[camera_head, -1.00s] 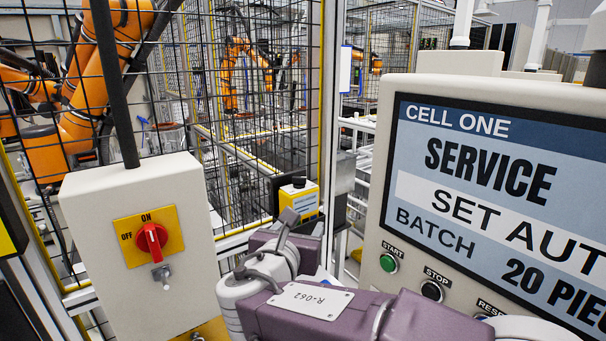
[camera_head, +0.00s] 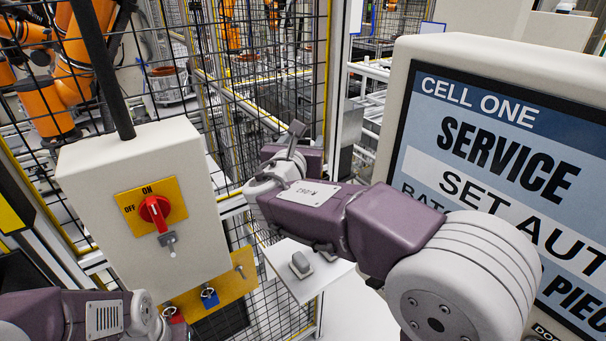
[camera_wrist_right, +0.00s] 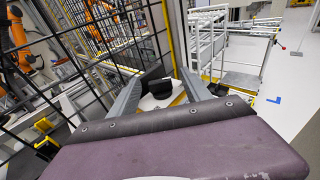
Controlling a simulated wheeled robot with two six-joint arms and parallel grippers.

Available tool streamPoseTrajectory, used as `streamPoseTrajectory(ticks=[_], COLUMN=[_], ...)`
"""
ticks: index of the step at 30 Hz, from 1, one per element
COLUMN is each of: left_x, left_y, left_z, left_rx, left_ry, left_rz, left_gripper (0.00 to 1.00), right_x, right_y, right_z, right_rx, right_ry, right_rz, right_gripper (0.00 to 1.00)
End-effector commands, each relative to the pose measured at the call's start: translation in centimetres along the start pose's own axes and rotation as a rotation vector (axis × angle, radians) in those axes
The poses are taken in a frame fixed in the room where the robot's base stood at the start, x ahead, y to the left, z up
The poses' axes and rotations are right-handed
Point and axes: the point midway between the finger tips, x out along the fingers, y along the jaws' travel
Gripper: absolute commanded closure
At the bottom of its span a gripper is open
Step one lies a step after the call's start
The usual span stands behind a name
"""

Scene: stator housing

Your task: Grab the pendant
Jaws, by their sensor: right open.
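My right gripper (camera_head: 292,138) is in front of the fence, seen mostly from behind; one grey finger shows above its wrist. In the right wrist view its two fingers (camera_wrist_right: 160,74) stand apart with a gap between them. Beyond and between them is a small box with a black top and yellow and white parts (camera_wrist_right: 161,88), which may be the pendant. I cannot tell how far it is from the fingertips; nothing is held. In the head view my right arm hides the spot where a yellow box showed earlier. My left arm shows at the lower left, its gripper out of view.
A white switch box (camera_head: 145,205) with a red rotary switch stands at the left. A large control panel (camera_head: 510,150) fills the right. A small white shelf (camera_head: 312,280) carries a grey object (camera_head: 300,263). Black mesh fence (camera_head: 235,90) with yellow rails lies behind.

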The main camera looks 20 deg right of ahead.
Motion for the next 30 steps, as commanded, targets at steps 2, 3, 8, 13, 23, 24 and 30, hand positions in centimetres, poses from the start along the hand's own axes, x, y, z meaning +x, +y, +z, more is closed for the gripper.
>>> streamPoseTrajectory(ticks=[2, 3, 8, 13, 23, 24, 30], left_x=[-0.12, -0.11, -0.07, -0.07, -0.07, -0.07, -0.08], left_y=[0.0, 0.0, 0.0, 0.0, 0.0, 0.0, 0.0], left_z=[-0.01, -0.01, -0.01, 0.0, 0.0, 0.0, -0.01], left_rx=[0.0, 0.0, 0.0, 0.0, 0.0, 0.0, 0.0], left_ry=[0.0, 0.0, 0.0, 0.0, 0.0, 0.0, 0.0], left_rz=[0.0, 0.0, 0.0, 0.0, 0.0, 0.0, 0.0], left_gripper=[1.0, 1.0, 1.0, 1.0, 1.0, 1.0, 1.0], right_x=[0.65, 0.77, 0.75, 0.72, 0.7, 0.7, 0.7], right_y=[-0.02, -0.02, 0.01, 0.01, 0.01, 0.01, 0.01], right_z=[0.01, -0.02, -0.05, -0.04, 0.01, 0.01, 0.03], right_rx=[0.0, 0.0, 0.001, 0.001, 0.001, 0.001, 0.001], right_ry=[0.001, 0.001, 0.0, 0.0, -0.001, -0.001, -0.001], right_rz=[0.0, 0.0, 0.001, 0.001, 0.001, 0.001, 0.001], right_gripper=[0.44, 0.44, 0.44, 0.88, 1.0, 1.0, 1.0])
